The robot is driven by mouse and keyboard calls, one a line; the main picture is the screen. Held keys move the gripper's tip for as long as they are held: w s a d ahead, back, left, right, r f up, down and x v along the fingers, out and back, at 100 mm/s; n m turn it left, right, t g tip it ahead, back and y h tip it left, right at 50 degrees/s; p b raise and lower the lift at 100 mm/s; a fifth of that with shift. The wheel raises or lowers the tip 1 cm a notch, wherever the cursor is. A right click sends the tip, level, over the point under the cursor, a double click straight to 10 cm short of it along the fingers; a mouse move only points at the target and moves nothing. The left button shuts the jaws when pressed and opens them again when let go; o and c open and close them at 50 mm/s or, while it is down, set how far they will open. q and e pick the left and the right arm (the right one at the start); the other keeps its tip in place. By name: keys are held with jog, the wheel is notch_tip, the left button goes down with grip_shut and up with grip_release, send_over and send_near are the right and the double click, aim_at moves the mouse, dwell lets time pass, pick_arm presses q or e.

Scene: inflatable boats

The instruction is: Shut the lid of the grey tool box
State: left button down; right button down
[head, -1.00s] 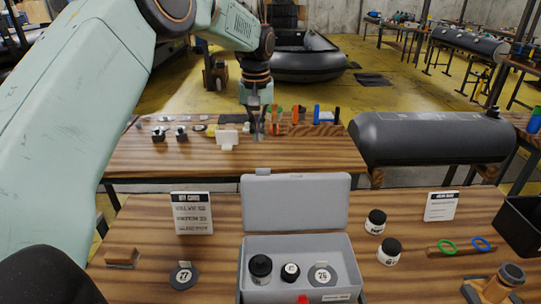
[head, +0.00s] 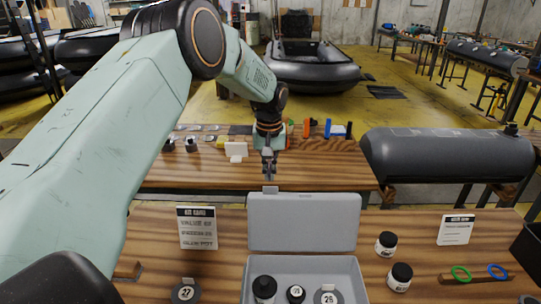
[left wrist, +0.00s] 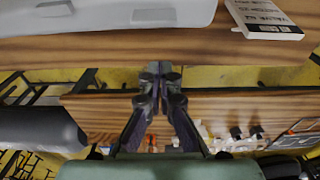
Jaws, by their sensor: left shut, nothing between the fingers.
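The grey tool box (head: 248,285) stands on the near wooden bench with its lid (head: 303,225) open and raised at the far side. The lid's pale edge also shows at the top of the left wrist view (left wrist: 100,18). My left gripper (head: 269,176) is shut and empty. It hangs just beyond and above the lid's top edge, left of its middle; I see no clear contact. Its closed fingers show in the left wrist view (left wrist: 158,72). My right gripper is not in view.
In the box are a black-capped jar (head: 264,288), a smaller one (head: 296,294) and a disc marked 26 (head: 328,296). Two jars (head: 386,244) (head: 400,277) stand right of it. A sign card (head: 197,228) stands left. A far bench (head: 330,175) lies behind.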

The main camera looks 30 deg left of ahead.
pick_arm(q)
jog(key=shift+s+d+p, duration=0.35)
jog(key=shift+s+d, duration=0.2)
jog(key=shift+s, duration=0.25)
jog(key=shift+s+d+p, duration=0.35)
jog(key=shift+s+d, duration=0.15)
jog(key=shift+s, duration=0.3)
jog(key=shift+w+d, duration=0.1)
jog(key=shift+w, duration=0.05)
